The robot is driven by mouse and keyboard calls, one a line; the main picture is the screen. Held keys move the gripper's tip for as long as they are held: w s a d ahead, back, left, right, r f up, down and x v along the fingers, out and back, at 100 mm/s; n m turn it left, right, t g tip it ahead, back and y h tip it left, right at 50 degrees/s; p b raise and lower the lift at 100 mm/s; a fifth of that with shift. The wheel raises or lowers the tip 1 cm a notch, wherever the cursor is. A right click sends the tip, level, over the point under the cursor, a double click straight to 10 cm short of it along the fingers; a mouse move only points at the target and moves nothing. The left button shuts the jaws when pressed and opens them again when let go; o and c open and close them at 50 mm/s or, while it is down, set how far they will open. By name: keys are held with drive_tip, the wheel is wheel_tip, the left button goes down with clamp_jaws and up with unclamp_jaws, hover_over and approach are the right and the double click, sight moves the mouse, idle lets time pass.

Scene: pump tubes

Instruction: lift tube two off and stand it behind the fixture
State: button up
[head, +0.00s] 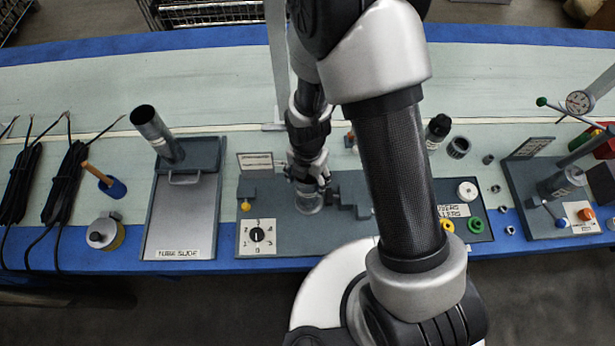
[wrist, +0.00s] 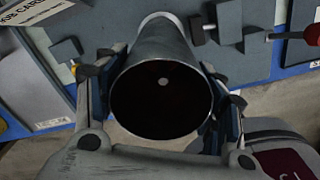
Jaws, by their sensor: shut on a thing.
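My gripper (head: 308,176) is over the middle of the grey fixture (head: 290,235), which carries a numbered dial (head: 257,235). In the wrist view, my gripper (wrist: 165,108) is shut on a grey metal tube (wrist: 160,45), one finger on each side. The tube's open end faces the wrist camera, and its inside is dark with one small light spot. Its far end points at the fixture; I cannot tell if it is seated. A grey round part (head: 309,201) shows just below my gripper. Another grey tube (head: 152,128) leans at the back of the tube slide (head: 180,225).
My arm hides the fixture's right part. Black cable bundles (head: 65,185) and a brass-coloured canister (head: 105,233) are at left. A dark bottle (head: 438,130) and a tray with coloured rings (head: 475,225) are at right. A gauge stand (head: 578,103) is farther right. The bench behind the fixture looks mostly clear.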

drive_tip(key=shift+r, duration=0.1)
wheel_tip(320, 180, up, 19)
drive_tip(key=p, duration=1.4)
idle(2.0)
drive_tip(key=shift+w, duration=0.1)
